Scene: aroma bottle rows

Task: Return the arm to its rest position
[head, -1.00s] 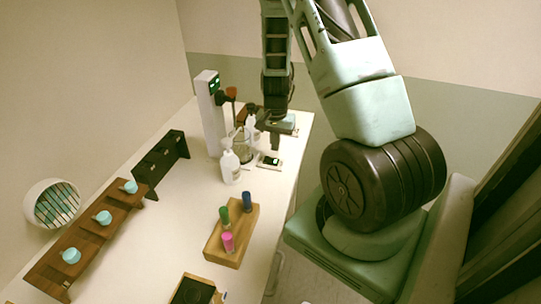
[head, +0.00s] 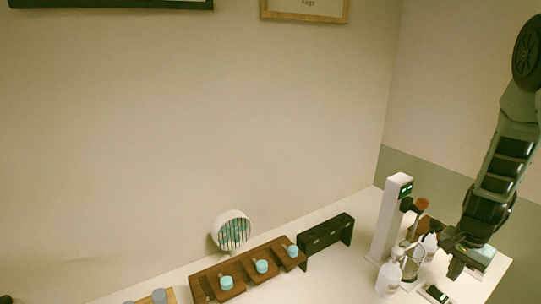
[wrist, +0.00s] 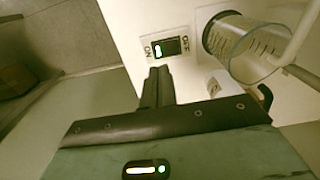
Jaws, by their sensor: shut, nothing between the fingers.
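My arm reaches in from the right of the head view. A glass beaker (wrist: 245,42) with graduations stands to the right of the fingers.
A white column device (head: 391,220) with a green display stands left of my gripper. A white bottle (head: 388,279) stands before it. A brown rack (head: 243,289) holds several blue-capped bottles. A black rack (head: 325,235) and white round holder (head: 232,231) stand along the wall.

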